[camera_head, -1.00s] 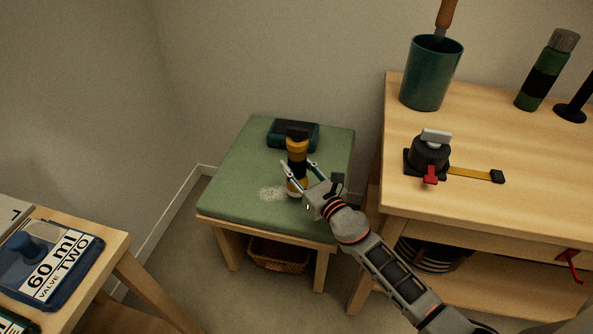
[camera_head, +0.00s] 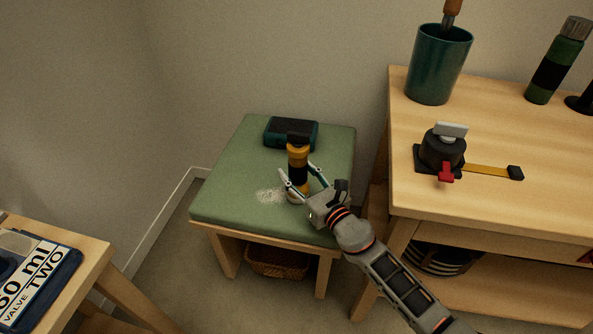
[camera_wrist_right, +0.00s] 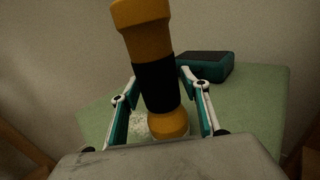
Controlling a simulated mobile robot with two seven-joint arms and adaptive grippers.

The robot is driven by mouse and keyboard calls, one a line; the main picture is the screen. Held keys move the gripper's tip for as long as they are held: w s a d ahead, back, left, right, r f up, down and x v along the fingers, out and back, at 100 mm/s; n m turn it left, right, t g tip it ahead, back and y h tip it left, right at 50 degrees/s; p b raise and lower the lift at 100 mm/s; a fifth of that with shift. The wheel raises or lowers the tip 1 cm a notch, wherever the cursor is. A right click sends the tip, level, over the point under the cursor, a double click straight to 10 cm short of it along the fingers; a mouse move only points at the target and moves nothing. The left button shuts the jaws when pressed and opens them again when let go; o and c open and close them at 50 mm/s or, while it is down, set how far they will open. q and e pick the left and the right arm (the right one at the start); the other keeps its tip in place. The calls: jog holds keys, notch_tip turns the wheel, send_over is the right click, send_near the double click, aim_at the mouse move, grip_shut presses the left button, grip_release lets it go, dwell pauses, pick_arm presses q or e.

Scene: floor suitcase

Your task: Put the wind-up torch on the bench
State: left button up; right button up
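My right gripper (camera_head: 297,169) reaches in from the lower right with one finger on each side of the torch. Its fingers are spread, with a visible gap beside the torch in the head view. My left gripper is not in view.
A dark teal box (camera_head: 291,133) lies behind the torch on the cushion. A wooden workbench (camera_head: 470,210) at right holds a teal cup (camera_head: 438,65), a green flask (camera_head: 556,65) and a black device with a red handle (camera_head: 441,152). A wooden table (camera_head: 92,262) stands lower left.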

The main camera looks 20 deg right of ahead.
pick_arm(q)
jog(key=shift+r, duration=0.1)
pick_arm(e)
jog(key=shift+r, duration=0.2)
jog(key=shift+r, duration=0.3)
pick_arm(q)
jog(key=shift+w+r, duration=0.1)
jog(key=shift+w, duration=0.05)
pick_arm(e)
jog(key=s+d, duration=0.2)
jog(key=s, duration=0.9)
jog(key=shift+s+d+f, duration=0.15)
jog(key=shift+s, duration=0.25)
